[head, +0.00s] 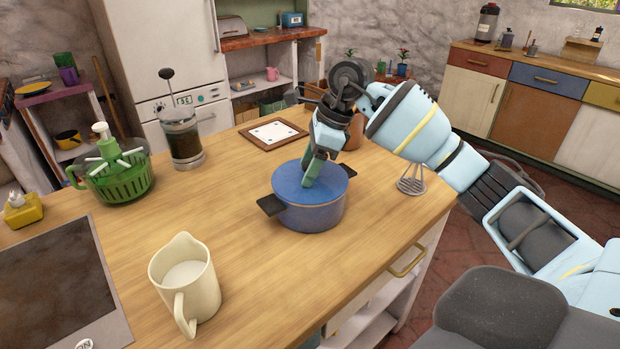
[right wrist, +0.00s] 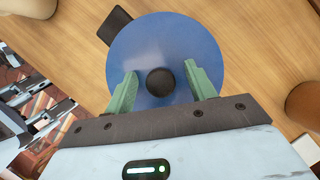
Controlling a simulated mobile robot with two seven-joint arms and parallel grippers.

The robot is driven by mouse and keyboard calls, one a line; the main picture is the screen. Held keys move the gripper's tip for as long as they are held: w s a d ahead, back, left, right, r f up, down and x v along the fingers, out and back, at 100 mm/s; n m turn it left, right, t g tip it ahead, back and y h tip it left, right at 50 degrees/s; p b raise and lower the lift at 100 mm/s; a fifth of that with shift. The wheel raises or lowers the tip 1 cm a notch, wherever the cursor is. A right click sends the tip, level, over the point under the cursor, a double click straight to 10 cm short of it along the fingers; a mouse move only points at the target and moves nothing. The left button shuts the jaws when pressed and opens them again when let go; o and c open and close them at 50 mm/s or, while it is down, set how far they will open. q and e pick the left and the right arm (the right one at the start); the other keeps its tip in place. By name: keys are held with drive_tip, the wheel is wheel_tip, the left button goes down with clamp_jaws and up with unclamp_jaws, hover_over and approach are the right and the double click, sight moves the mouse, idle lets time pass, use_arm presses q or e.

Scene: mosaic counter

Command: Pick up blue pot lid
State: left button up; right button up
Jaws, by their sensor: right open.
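The blue pot lid (head: 290,183) sits on the blue pot (head: 312,216), which stands on the wooden counter. My right gripper (head: 309,182) reaches down over the lid from above. In the right wrist view the blue lid (right wrist: 165,45) fills the top middle, with its dark round knob (right wrist: 160,82) between the two green fingers of my open right gripper (right wrist: 162,84). The fingers are apart from the knob on both sides. In the head view the knob is hidden behind the fingers. My left gripper is not in view.
A cream jug (head: 187,280) stands on the near counter (head: 245,240), left of the pot. A green salad spinner (head: 118,180) and a French press (head: 182,140) stand farther left. A framed tile board (head: 273,134) lies behind the pot. A metal masher (head: 411,183) stands to the right.

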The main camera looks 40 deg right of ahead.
sight(304, 165)
drive_tip(key=shift+c, duration=0.2)
drive_tip(key=c, duration=1.1)
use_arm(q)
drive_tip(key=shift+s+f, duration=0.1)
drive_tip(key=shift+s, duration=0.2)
use_arm(e)
drive_tip(key=shift+r, duration=0.1)
